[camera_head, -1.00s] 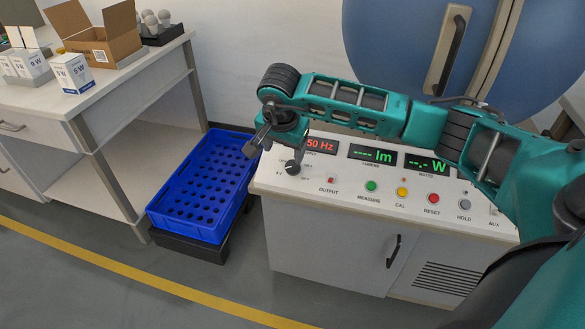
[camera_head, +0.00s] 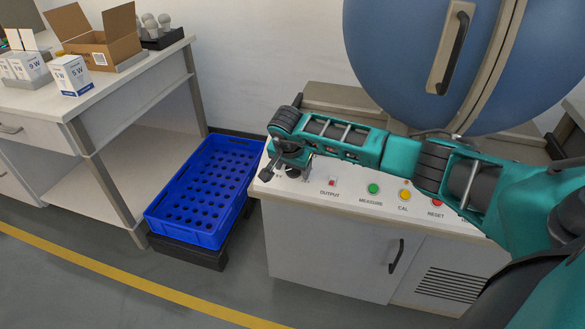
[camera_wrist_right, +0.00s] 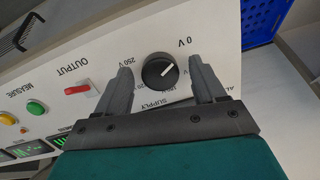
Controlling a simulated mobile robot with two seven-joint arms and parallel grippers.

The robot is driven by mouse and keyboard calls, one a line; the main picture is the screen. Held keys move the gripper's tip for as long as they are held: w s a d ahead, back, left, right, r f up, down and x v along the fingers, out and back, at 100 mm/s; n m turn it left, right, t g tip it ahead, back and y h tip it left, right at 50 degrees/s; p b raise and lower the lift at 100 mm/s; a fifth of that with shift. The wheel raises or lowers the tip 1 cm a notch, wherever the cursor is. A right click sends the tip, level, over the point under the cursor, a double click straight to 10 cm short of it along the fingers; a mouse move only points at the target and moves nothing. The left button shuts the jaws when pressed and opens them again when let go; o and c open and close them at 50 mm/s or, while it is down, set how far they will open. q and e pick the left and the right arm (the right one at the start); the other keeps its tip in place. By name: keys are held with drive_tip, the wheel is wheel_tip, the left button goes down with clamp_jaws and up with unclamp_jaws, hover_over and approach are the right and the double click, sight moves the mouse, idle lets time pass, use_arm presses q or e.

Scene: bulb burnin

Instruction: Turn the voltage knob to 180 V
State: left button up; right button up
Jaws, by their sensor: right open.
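The voltage knob (camera_wrist_right: 160,71) is a round black dial on the white supply panel. In the right wrist view its white line points up and right, towards the printed 0 V mark (camera_wrist_right: 185,42); the 250 V mark (camera_wrist_right: 128,61) is on its other side. My right gripper (camera_wrist_right: 162,80) is open, with one finger on each side of the knob and visible gaps. In the head view the right gripper (camera_head: 287,172) is low over the panel's left end and largely hides the knob. My left gripper is not in view.
The red OUTPUT switch (camera_wrist_right: 77,89) lies beside one finger. MEASURE (camera_head: 373,188) and CAL (camera_head: 405,195) buttons sit along the panel, under my arm. A blue crate (camera_head: 203,190) stands left of the console (camera_head: 330,240). My arm covers the displays in the head view.

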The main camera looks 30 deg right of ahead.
drive_tip(key=c, duration=1)
drive_tip(key=shift+c, duration=0.2)
